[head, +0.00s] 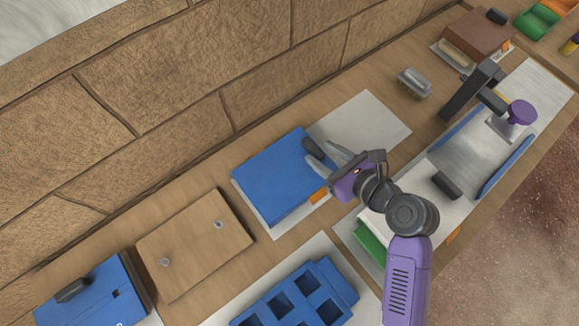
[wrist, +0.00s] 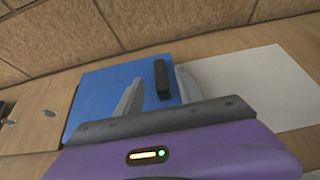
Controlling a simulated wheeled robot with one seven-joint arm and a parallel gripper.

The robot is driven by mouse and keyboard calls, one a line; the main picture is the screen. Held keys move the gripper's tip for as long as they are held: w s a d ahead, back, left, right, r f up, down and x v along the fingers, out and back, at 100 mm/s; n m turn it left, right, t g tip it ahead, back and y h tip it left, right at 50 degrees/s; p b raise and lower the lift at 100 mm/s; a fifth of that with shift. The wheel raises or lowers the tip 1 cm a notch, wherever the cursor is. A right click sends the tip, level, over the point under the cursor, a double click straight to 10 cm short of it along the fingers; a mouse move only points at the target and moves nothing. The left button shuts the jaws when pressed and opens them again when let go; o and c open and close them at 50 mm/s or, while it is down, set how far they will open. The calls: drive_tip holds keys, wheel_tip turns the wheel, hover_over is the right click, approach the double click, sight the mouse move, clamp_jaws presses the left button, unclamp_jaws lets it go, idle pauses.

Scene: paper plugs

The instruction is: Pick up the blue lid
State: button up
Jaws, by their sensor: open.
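A flat blue lid (head: 275,178) with a dark handle (head: 312,148) at its right edge lies near the middle of the bench. It also shows in the wrist view (wrist: 100,92), with the dark handle (wrist: 162,80) upright near its right side. My gripper (head: 326,158) is open, its two grey fingers close to the handle. In the wrist view the fingers (wrist: 155,88) stand on either side of the handle, apart from each other. I cannot tell whether either finger touches it. A second blue piece with a dark handle (head: 72,289) lies at the lower left.
A stone wall (head: 170,90) runs along the back of the bench. A wooden board with two knobs (head: 195,245) and a blue tray with square holes (head: 318,270) lie nearby. White paper (head: 370,120) lies right of the lid. A metal tray with a purple knob (head: 520,112) stands further right.

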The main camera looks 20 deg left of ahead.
sight(315, 149)
drive_tip(key=x, duration=0.4)
drive_tip(key=shift+w+a+f, duration=0.1)
drive_tip(key=shift+a, duration=0.1)
clamp_jaws()
